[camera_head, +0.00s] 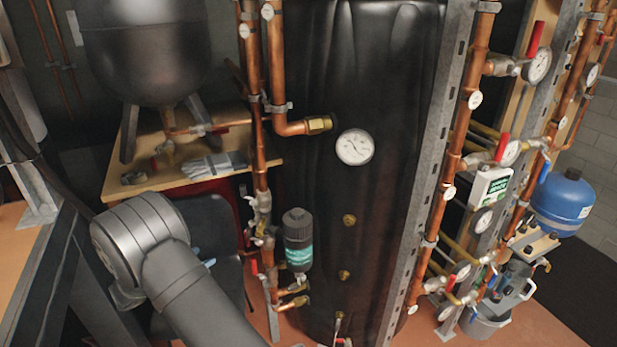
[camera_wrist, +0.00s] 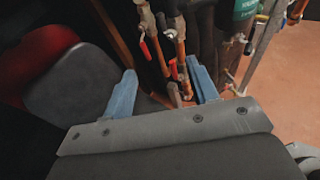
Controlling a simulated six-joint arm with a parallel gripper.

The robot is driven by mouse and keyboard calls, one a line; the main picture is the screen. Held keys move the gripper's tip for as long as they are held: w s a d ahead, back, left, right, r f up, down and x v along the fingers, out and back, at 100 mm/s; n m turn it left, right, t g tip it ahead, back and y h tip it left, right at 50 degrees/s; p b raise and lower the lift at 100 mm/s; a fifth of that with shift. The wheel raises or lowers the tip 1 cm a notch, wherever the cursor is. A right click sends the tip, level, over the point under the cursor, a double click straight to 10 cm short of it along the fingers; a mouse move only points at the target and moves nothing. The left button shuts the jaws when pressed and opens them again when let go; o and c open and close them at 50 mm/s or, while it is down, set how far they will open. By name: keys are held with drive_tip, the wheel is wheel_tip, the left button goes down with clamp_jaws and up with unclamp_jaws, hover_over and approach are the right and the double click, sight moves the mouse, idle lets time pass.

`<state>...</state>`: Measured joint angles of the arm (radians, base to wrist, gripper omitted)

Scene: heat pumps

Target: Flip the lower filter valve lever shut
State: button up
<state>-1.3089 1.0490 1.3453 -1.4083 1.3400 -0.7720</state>
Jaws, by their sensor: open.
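In the wrist view, a larger red lever (camera_wrist: 149,52) hangs tilted and a smaller red lever (camera_wrist: 173,69) is lower; I cannot tell for sure which is the lower filter valve's. My gripper (camera_wrist: 163,88) is open and empty, its blue fingers apart on either side of the pipe in view. In the head view only blue fingertips (camera_head: 209,262) show past my arm.
A dark chair (camera_wrist: 85,85) stands left of the pipe. The large black tank (camera_head: 370,90) with a gauge is behind the filter. A wooden shelf (camera_head: 190,180) with gloves is above my arm. Open floor (camera_wrist: 285,85) is at the right in the wrist view.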

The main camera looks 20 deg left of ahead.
drive_tip(key=shift+w, duration=0.15)
drive_tip(key=c, duration=0.7)
drive_tip(key=shift+w+a+f+m, duration=0.15)
drive_tip(key=shift+w+m, duration=0.05)
drive_tip(key=shift+m, duration=0.3)
clamp_jaws()
drive_tip(key=w+a+f+m+t, duration=0.1)
drive_tip(key=w+m, duration=0.4)
drive_tip(key=m, duration=0.3)
drive_tip(key=w+a+f+m+t+h, duration=0.1)
drive_tip(key=w+a+f+m+t, duration=0.1)
drive_tip(key=w+m, duration=0.3)
drive_tip(key=m, duration=0.4)
drive_tip(key=shift+a+f, duration=0.15)
drive_tip(key=shift+f, duration=0.15)
